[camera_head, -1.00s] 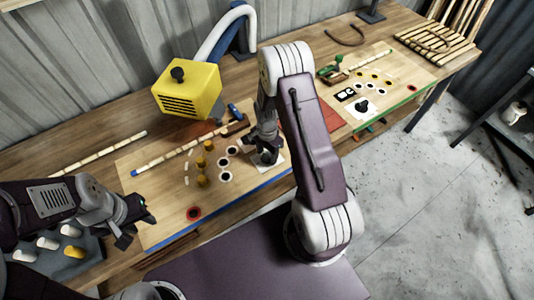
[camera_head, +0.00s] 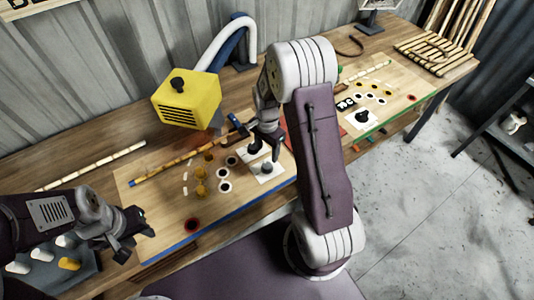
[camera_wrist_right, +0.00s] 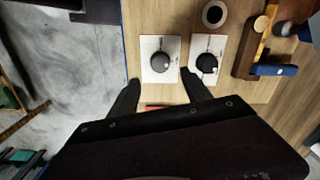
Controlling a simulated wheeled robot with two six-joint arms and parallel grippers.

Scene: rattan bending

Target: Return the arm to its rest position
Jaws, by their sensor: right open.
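My right arm rises through the middle of the head view. Its gripper (camera_head: 266,138) hangs over the workbench beside two dark round knobs on white plates. In the right wrist view this gripper (camera_wrist_right: 163,92) is open, with nothing between its fingers. The left knob (camera_wrist_right: 160,62) and right knob (camera_wrist_right: 206,63) lie beyond the fingertips; the right fingertip overlaps the edge of the right plate in the picture. My left gripper (camera_head: 134,236) is at the lower left, near the board's left edge. Its fingers look apart and empty.
A yellow box (camera_head: 186,98) on a curved white-and-blue arm overhangs the bench. A rattan pole (camera_head: 178,165) lies on the wooden board (camera_head: 150,225), by pegs and dark rings. A grey tray (camera_head: 75,272) with pegs is beneath my left arm.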

